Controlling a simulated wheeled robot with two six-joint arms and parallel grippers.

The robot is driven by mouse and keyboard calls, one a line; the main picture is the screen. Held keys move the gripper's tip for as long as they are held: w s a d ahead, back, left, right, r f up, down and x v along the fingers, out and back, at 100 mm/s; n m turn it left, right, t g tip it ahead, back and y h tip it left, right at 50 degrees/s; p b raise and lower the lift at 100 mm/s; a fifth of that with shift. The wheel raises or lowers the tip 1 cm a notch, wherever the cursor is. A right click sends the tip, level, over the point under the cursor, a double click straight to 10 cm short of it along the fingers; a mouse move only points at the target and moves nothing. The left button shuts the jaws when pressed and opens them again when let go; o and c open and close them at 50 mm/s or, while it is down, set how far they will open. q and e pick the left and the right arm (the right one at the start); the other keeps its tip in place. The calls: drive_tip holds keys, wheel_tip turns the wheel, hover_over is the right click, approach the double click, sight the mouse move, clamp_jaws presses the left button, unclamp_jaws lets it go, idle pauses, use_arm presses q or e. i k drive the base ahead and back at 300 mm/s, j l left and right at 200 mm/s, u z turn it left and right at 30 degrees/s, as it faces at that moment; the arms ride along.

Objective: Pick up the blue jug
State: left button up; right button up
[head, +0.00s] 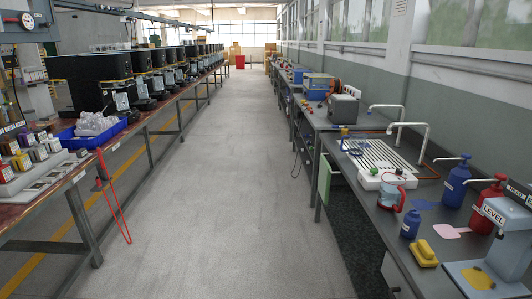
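A small see-through jug (389,197) with a bluish tint and a red handle stands on the right bench (360,215), just in front of a white ribbed drain board (371,158). It is the only jug-like thing I make out. A blue pump bottle (455,184) stands to its right, and a smaller blue bottle (410,224) stands in front of it to the right. Neither of my grippers shows in the head view.
A red pump bottle (486,207), a yellow block-like object (423,253) and a grey stand marked LEVEL (508,245) crowd the bench's near right end. The aisle floor (235,180) is clear. A red cord (113,200) hangs from the left bench (70,178).

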sight(357, 139)
drive_tip(key=i+z, duration=0.15)
drive_tip(key=i, duration=0.35)
drive_tip(key=i+j+z, duration=0.2)
drive_tip(key=i, duration=0.35)
drive_tip(key=i+j+z, duration=0.15)
drive_tip(key=i, duration=0.35)
